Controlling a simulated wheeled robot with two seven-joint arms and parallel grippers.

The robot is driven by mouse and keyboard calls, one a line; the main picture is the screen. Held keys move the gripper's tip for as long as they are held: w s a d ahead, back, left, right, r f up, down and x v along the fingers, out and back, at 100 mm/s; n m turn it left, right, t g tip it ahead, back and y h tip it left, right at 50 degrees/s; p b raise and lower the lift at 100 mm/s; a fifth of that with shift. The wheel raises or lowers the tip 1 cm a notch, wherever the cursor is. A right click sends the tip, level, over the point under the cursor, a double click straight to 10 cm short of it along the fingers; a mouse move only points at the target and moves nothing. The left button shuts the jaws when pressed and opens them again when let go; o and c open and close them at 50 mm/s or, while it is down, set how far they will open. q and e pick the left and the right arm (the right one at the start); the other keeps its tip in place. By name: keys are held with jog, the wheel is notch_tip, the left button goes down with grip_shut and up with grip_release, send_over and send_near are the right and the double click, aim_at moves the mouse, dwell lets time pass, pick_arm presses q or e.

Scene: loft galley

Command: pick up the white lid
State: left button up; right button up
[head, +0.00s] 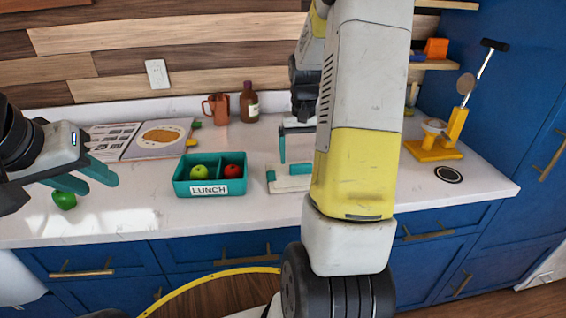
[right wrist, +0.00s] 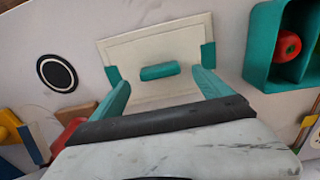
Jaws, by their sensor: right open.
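The white lid (head: 284,184) lies flat on the counter, right of the teal lunch box (head: 208,190), partly hidden by my right arm. In the right wrist view the lid (right wrist: 178,38) shows a raised teal handle (right wrist: 159,72) in its middle and teal clips at two sides. My right gripper (right wrist: 161,82) is open and empty above the lid, a finger to each side of the handle. It also shows partly in the head view (head: 299,142). My left gripper (head: 88,178) is open and empty over the left counter, far from the lid.
The lunch box holds a green apple (head: 170,174) and a red apple (head: 232,171). A green pepper (head: 64,200) lies below my left gripper. A mug (head: 220,109) and a bottle (head: 249,103) stand behind. A black round coaster (head: 448,175) and a yellow stand (head: 434,153) are right.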

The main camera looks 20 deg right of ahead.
aim_at(301, 165)
jog(key=f, duration=0.4)
jog(key=shift+s+f, duration=0.2)
jog(key=shift+c, duration=0.4)
